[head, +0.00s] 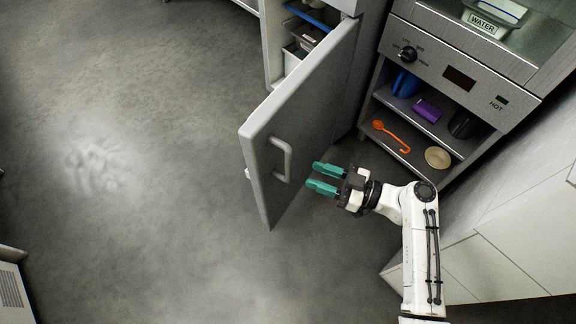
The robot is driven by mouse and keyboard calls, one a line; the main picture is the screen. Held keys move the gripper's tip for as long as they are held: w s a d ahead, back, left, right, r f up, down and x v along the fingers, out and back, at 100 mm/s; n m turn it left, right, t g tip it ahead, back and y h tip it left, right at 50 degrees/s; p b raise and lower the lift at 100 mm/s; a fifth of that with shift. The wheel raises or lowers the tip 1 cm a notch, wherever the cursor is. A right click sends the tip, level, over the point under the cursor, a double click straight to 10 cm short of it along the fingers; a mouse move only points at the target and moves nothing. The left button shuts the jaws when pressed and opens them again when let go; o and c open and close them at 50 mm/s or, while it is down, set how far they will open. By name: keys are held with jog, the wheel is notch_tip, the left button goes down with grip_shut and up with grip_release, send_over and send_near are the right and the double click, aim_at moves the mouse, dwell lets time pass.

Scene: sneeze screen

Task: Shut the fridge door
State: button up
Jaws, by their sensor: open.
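The fridge door (315,105) is grey metal and stands open, swung out from the cabinet at the top middle. Its light bar handle (283,160) is on the face toward my arm, near the free edge. The fridge interior (298,50) shows behind the door, with containers on its shelves; the door hides part of it. My gripper (318,176) is open and empty, with green fingers pointing left toward the door's outer face, just right of the handle. I cannot tell whether the fingertips touch the door.
Right of the fridge is a metal unit with a HOT panel (497,104) and open shelves holding a blue cup (405,84), a purple item (427,110), an orange ladle (390,135) and a tan bowl (438,158). A WATER container (481,24) sits above. Grey floor (150,220) is clear at left.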

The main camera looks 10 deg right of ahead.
aim_at(288, 166)
jog(key=x, duration=0.8)
jog(key=shift+w+a, duration=0.15)
jog(key=shift+a, duration=0.05)
grip_shut()
